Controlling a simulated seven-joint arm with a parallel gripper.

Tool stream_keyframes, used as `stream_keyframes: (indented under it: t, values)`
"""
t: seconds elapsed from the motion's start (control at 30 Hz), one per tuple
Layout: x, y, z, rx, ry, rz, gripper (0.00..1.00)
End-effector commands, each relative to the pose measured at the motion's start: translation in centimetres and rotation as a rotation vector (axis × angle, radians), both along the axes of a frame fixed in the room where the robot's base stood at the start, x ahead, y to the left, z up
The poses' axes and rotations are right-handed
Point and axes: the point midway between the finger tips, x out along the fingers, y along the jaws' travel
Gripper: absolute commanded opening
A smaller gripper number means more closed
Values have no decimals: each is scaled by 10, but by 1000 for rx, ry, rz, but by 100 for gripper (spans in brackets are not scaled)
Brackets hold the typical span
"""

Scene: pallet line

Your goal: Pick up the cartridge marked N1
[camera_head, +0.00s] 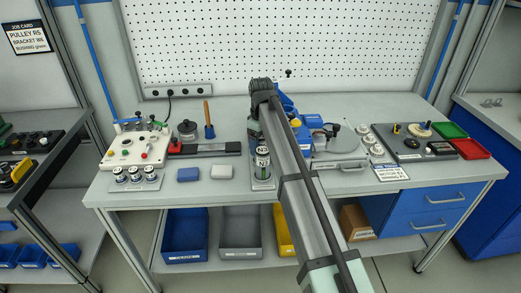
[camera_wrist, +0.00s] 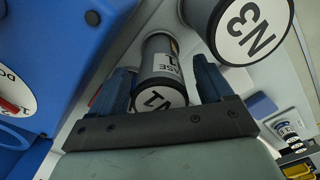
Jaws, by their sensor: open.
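The cartridge marked N1 (camera_wrist: 160,97) shows in the wrist view as a dark cylinder with a white label end, also lettered "ASE" in part. My gripper (camera_wrist: 162,70) is open, with one blue finger on each side of N1. I cannot tell whether either finger touches it. A second cartridge, marked N3 (camera_wrist: 250,27), stands close by at the upper right of the wrist view. In the head view, the N3 cartridge (camera_head: 263,164) stands on a small grey plate near the bench middle.
A blue housing (camera_wrist: 60,50) fills the left of the wrist view. Green (camera_head: 449,130) and red (camera_head: 471,148) trays lie at the right.

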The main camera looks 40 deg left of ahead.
Motion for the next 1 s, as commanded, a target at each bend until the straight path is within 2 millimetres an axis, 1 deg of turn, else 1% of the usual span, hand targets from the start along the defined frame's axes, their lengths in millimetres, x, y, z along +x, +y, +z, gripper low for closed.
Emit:
stream_keyframes:
  t: [0.03, 0.1, 0.33, 1.0]
  values:
    - [0, 0, -7, 0, 1, 0, 80]
    - [0, 0, -12, 0, 1, 0, 80]
    - [0, 0, -13, 0, 0, -1, 80]
    - [0, 0, -12, 0, 0, -1, 16]
